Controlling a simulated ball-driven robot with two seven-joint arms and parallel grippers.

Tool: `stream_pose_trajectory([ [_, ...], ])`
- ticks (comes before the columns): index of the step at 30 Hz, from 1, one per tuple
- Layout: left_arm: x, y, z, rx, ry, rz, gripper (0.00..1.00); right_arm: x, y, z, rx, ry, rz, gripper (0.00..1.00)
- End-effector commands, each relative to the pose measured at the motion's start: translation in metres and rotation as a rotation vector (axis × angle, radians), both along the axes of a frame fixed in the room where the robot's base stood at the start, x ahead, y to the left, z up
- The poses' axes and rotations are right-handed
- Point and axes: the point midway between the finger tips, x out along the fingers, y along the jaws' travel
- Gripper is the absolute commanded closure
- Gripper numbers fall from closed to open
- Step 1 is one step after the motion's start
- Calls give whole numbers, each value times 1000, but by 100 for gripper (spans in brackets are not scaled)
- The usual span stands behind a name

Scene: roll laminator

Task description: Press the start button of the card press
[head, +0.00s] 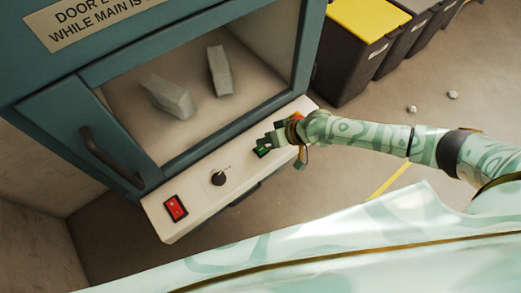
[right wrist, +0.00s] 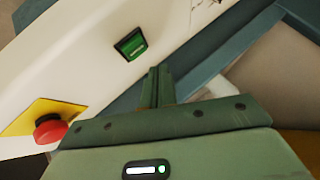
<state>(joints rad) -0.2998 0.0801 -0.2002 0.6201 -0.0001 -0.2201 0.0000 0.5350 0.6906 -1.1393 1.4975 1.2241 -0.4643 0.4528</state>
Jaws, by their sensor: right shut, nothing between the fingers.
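The card press (head: 55,100) is a teal cabinet with a window and a pale control panel (head: 160,222) along its lower front. The green start button (head: 262,152) sits on this panel, partly beside my fingers in the head view. In the right wrist view the green button (right wrist: 131,44) is rectangular in a dark frame and fully visible. My right gripper (head: 269,143) is shut and empty, close to the button. In the right wrist view its fingertips (right wrist: 158,72) appear below and right of the button; contact is not visible. My left gripper is not in view.
The panel also holds a red rocker switch (head: 175,208), a black knob (head: 218,178) and a red mushroom button (right wrist: 50,128) on a yellow plate. A door handle (head: 108,158) projects at left. Grey lumps lie behind the window. Bins (head: 350,65) stand at upper right.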

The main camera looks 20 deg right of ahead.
Motion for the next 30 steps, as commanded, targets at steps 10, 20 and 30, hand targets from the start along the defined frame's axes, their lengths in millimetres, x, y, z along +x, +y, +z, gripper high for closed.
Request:
stream_pose_trajectory([
  [10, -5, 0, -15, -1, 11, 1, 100, 0, 0, -21, 0, -1, -1, 100],
  [20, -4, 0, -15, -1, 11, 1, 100, 0, 0, -20, 0, -1, -1, 100],
  [30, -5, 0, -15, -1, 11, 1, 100, 0, 0, -20, 0, -1, -1, 100],
])
